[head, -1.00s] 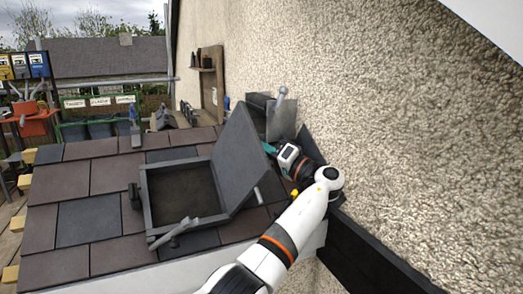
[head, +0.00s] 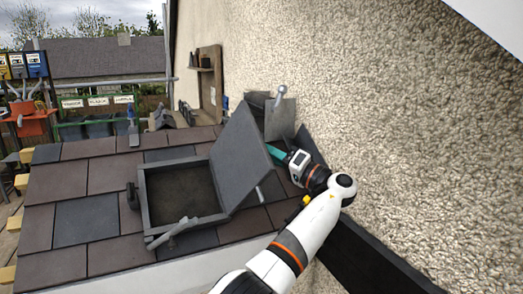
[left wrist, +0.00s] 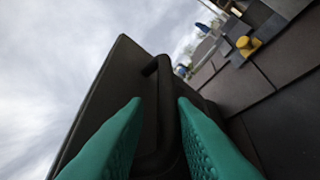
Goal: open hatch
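The roof hatch has a dark square frame (head: 147,205) set in the tiles, and its opening shows. Its grey lid (head: 238,158) stands up, leaning right, on the right side of the frame. My left gripper (head: 276,153) is beyond the lid's right edge, with teal fingertips close to the lid's outer face. In the left wrist view the fingers (left wrist: 159,102) are apart, with a dark bar handle (left wrist: 168,115) on the lid (left wrist: 110,90) showing between them. Contact with the handle cannot be told. My right gripper is not in view.
A rough plaster wall (head: 400,110) rises close on the right of my arm. A grey metal sheet (head: 280,120) stands at the wall behind the lid. A grey lever-like piece (head: 172,233) lies at the frame's front edge. Brown and grey tiles (head: 85,220) lie left of the hatch.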

